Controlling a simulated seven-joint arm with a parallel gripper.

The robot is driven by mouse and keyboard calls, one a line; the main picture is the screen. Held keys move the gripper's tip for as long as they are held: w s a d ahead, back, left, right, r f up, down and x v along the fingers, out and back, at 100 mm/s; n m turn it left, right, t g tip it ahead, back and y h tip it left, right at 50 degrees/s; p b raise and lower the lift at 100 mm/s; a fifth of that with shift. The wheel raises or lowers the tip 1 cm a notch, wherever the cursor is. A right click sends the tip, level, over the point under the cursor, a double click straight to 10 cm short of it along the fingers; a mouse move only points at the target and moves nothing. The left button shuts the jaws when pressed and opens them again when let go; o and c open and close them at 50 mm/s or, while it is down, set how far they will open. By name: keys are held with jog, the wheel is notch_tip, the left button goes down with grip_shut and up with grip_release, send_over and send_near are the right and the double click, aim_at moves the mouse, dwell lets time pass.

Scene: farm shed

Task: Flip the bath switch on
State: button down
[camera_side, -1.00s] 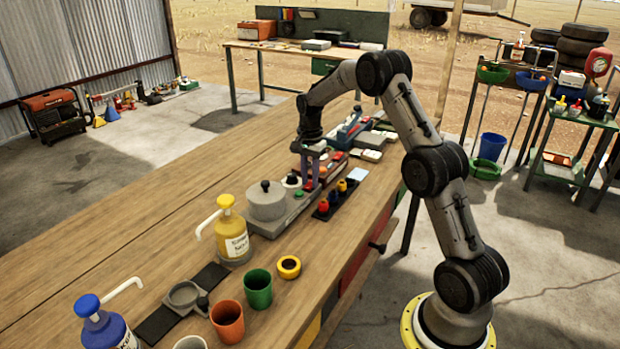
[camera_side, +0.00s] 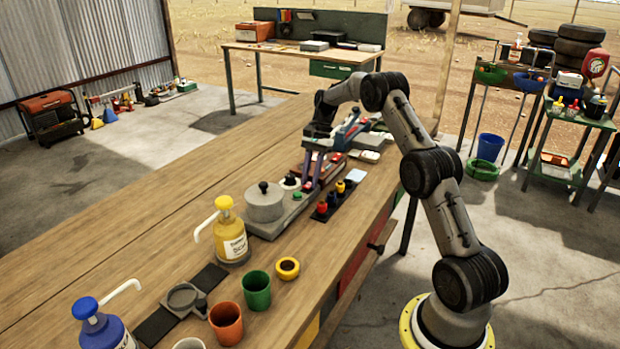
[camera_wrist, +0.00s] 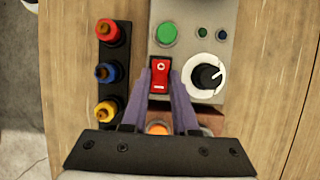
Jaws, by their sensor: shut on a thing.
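The bath is a grey unit with a lidded round pot (camera_side: 264,203) on the workbench. Its red rocker switch (camera_wrist: 160,74), with a white ring mark, shows between my fingertips in the wrist view. My gripper (camera_wrist: 160,83) is shut on this switch, one purple finger on each side. In the side view my gripper (camera_side: 311,183) leans, with its fingertips down at the bath's panel, and hides the switch there. I cannot tell which end of the rocker is pressed in.
A green button (camera_wrist: 166,33) lies just beyond the switch, and a black-and-white dial (camera_wrist: 206,76) is close on its right. Red, blue and yellow posts (camera_wrist: 108,73) stand on a black strip to the left. A yellow pump bottle (camera_side: 231,240) stands before the pot.

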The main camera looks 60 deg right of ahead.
jog(key=c, duration=0.7)
grip_release()
jog(key=shift+d+r, duration=0.1)
jog(key=v, duration=1.3)
jog(key=shift+r, duration=0.25)
